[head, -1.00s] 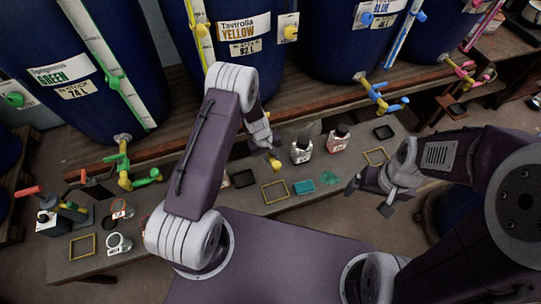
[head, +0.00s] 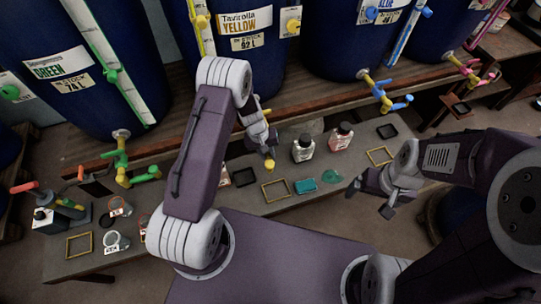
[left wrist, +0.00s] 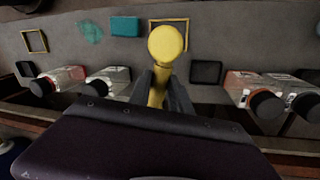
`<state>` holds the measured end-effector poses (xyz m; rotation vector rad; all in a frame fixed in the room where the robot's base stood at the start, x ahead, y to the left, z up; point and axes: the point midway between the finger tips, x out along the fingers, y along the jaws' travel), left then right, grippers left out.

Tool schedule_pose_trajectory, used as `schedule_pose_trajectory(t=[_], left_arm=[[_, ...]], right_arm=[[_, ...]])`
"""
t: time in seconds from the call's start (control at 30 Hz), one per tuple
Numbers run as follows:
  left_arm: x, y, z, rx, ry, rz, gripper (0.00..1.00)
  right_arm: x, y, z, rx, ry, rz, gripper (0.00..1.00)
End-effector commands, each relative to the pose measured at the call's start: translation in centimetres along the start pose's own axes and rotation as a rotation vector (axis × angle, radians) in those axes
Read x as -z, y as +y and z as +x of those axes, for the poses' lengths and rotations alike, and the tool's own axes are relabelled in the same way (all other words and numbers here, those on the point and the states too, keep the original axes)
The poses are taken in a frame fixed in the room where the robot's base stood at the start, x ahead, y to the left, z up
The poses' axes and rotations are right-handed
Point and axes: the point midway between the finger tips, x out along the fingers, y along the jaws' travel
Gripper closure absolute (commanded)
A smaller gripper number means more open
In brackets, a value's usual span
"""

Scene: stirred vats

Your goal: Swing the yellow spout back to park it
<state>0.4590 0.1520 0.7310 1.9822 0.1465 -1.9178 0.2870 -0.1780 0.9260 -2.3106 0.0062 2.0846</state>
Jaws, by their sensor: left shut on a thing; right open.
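The yellow spout (left wrist: 166,48) shows in the left wrist view between the two fingers of my left gripper (left wrist: 163,88), which is shut on it. In the head view the spout's round yellow tip (head: 269,164) pokes out below my left gripper (head: 262,140), in front of the blue vat labelled Tavirolla YELLOW (head: 240,50). The spout's joint at the vat is hidden behind my left arm. My right gripper (head: 371,200) is open and empty at the right, near the bench's front edge.
A yellow frame (head: 275,190), a teal block (head: 305,186) and two bottles (head: 303,148) (head: 340,137) lie or stand on the grey bench close by. The green vat's spout (head: 122,165) and the blue vat's spout (head: 385,95) stick out on either side.

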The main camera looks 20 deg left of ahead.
Motion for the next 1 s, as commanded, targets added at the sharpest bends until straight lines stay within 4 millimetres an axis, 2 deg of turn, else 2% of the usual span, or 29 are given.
schedule_pose_trajectory(t=[0.03,0.1,0.4,1.0], left_arm=[[0.2,-0.4,0.3,-0.001,-0.005,0.041,1.0],[0.3,-0.8,0.2,-0.001,-0.018,0.107,1.0],[0.8,-2.5,-0.3,0.0,-0.074,0.388,1.0],[3.1,-5.0,-1.0,0.001,-0.18,0.921,1.0]], right_arm=[[-0.1,0.0,0.9,0.0,0.0,0.0,0.08],[-0.1,0.0,1.4,0.0,0.0,0.0,0.08],[-0.3,0.1,3.1,0.0,0.0,0.0,0.08],[-0.5,0.1,4.7,0.0,0.0,0.0,0.08]])
